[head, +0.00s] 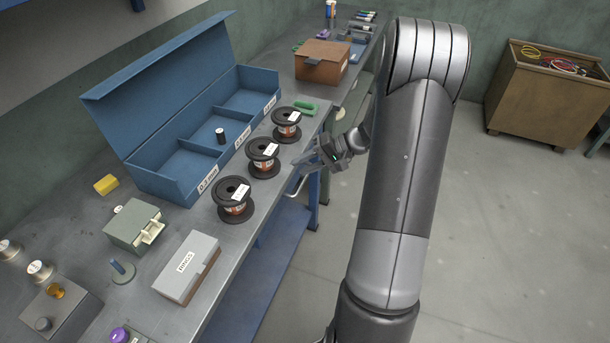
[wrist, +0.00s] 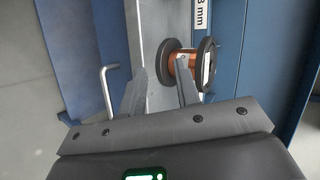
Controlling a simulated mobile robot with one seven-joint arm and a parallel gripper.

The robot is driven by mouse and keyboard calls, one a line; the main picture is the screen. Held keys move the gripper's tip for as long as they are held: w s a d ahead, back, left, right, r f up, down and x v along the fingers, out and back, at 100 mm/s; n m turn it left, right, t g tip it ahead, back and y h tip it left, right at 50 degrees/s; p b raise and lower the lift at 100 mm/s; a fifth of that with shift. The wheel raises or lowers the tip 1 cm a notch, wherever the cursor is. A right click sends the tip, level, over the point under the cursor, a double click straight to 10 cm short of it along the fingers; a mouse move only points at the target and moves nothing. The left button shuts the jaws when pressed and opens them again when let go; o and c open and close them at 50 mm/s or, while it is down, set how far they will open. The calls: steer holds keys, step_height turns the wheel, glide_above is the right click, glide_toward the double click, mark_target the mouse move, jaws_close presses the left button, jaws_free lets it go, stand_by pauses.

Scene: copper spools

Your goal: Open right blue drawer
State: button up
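A silver bar handle (wrist: 107,88) stands out from a blue front (wrist: 108,38) below the bench edge in the wrist view. The handle (head: 297,188) also shows in the head view, just below my gripper. Most of the drawer front is hidden there by the bench top, so I cannot tell whether it is fully closed. My gripper (head: 303,163) is at the bench's front edge. In the wrist view its fingers (wrist: 160,88) are apart with nothing held. The handle lies left of the left finger, outside the gap and apart from it.
Black spools with copper wire (head: 263,158) stand along the bench edge close to my gripper; one spool (wrist: 182,62) shows behind the right finger. An open blue compartment box (head: 165,186) sits behind them. The floor (head: 500,230) right of my arm is clear.

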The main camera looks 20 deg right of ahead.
mark_target(306, 176)
steer(key=w+d+f+m+t, duration=0.3)
steer(key=d+f+m+t, duration=0.3)
steer(key=d+f, duration=0.75)
steer(key=shift+n+t, duration=0.3)
steer(key=shift+n, duration=0.4)
steer(key=x, duration=0.8)
steer(key=s+x, duration=0.1)
steer(key=x, duration=0.2)
steer(key=shift+w+a+f, duration=0.3)
steer(key=shift+a+f, duration=0.15)
steer(key=shift+a, duration=0.2)
jaws_close()
